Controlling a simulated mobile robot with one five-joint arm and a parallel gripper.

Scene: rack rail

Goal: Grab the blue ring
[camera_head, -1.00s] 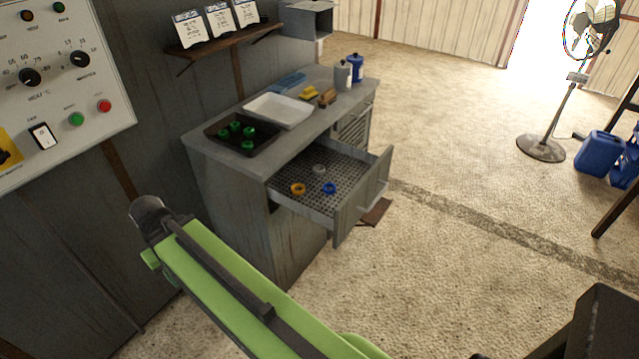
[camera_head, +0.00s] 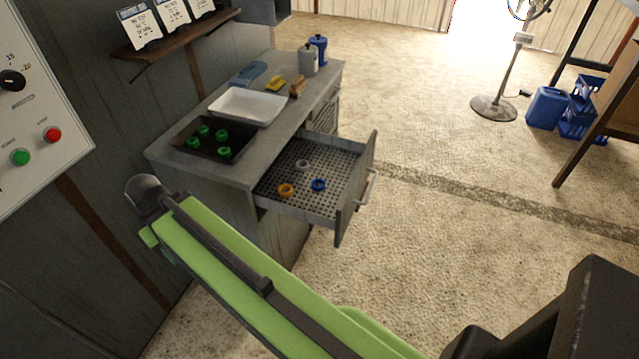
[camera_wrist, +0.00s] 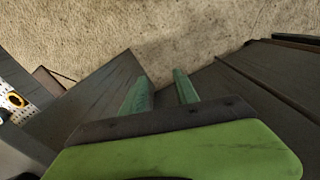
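The blue ring (camera_head: 319,184) lies on the perforated bottom of the open drawer (camera_head: 343,210) in the head view. An orange ring (camera_head: 286,190) lies to its left and a grey ring (camera_head: 302,164) lies behind it. My gripper (camera_wrist: 161,86) shows in the wrist view with its two green fingers apart and nothing between them. My green arm reaches across the lower left of the head view, to the left of the drawer and apart from it. The fingers cannot be made out there. The blue ring cannot be made out in the wrist view.
The grey cabinet (camera_head: 200,172) carries a dark tray (camera_head: 235,154) with several green rings and a white tray (camera_head: 249,121). A control panel (camera_head: 40,95) stands on the left wall. The floor (camera_head: 440,260) right of the drawer is clear. A fan (camera_head: 494,108) stands farther back.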

